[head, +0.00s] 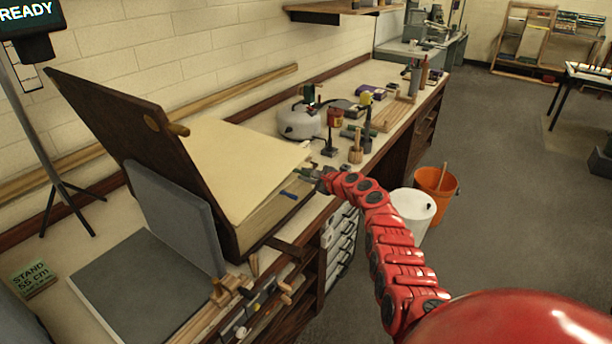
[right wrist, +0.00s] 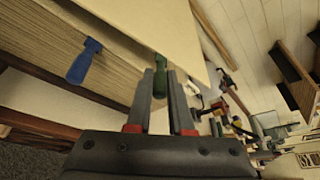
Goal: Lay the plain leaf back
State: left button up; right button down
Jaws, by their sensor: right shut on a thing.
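A large thick book stands on the workbench with its dark brown cover (head: 130,140) raised and leaning back. The plain leaf (head: 240,160) is a big cream sheet on top of the page block (head: 270,215). My right gripper (head: 318,174) is at the leaf's right corner. In the right wrist view its fingers (right wrist: 161,75) are shut on a green tab (right wrist: 160,62) at the leaf's edge. A blue tab (right wrist: 84,62) sticks out from the page block below and also shows in the head view (head: 289,195). My left gripper is not in view.
A grey upright support (head: 172,215) stands against the cover, beside a dark grey mat (head: 140,290). A kettle-like pot (head: 300,122) and several tools stand beyond the book. White and orange buckets (head: 435,182) are on the floor right of the bench.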

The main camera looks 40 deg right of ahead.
jog(key=c, duration=0.8)
grip_release()
jog(key=shift+s+r+p, duration=0.2)
jog(key=shift+s+p, duration=0.4)
jog(key=p+v, duration=0.1)
jog(key=v, duration=0.3)
jog(key=shift+s+r+p, duration=0.15)
jog(key=shift+p, duration=0.2)
jog(key=a+b+v, duration=0.1)
jog(key=v, duration=1)
jog(key=shift+s+d+b, duration=0.35)
jog(key=shift+d, duration=0.15)
